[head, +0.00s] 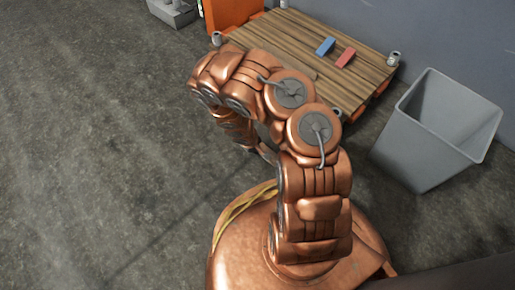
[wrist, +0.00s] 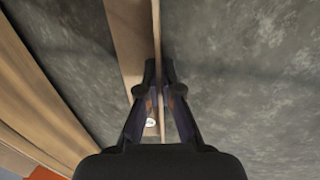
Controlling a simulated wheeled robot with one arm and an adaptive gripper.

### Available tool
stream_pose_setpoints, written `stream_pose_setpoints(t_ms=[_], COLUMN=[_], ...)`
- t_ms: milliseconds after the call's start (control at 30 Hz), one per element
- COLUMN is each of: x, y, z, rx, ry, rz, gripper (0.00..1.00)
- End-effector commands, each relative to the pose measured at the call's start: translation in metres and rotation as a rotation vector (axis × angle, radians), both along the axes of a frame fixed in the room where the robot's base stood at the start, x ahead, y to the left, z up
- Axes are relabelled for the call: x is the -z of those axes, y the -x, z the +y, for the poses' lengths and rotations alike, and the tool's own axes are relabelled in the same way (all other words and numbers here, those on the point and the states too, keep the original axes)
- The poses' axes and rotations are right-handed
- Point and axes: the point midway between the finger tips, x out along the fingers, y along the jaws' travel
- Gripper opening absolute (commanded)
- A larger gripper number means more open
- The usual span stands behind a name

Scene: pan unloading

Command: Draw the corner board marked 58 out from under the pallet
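In the wrist view a long tan corner board (wrist: 129,40) runs from the top edge down between my fingers. It has a flat face and a thin upright edge. A small white round label (wrist: 151,122) shows on it, its number too small to read. My gripper (wrist: 158,68) has its fingertips close together, one on each side of the thin edge, and looks shut on it. The wooden pallet (wrist: 30,90) lies to the left. In the head view the slatted pallet (head: 285,38) stands by the wall; my arm hides the gripper and board.
A blue block (head: 325,46) and a red block (head: 346,57) lie on the pallet. Small grey posts (head: 393,58) stand at its corners. A grey bin (head: 425,150) is at right. An orange panel (head: 228,14) and a grey box (head: 172,12) are behind. Floor at left is clear.

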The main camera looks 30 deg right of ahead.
Motion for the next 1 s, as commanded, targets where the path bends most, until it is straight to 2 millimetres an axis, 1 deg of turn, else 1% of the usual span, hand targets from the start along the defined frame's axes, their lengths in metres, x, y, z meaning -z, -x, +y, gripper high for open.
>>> stream_pose_setpoints(t_ms=[1000], x=[-0.077], y=[0.007], z=[0.025], rx=[0.001], ry=[0.001], rz=[0.002], gripper=[0.00])
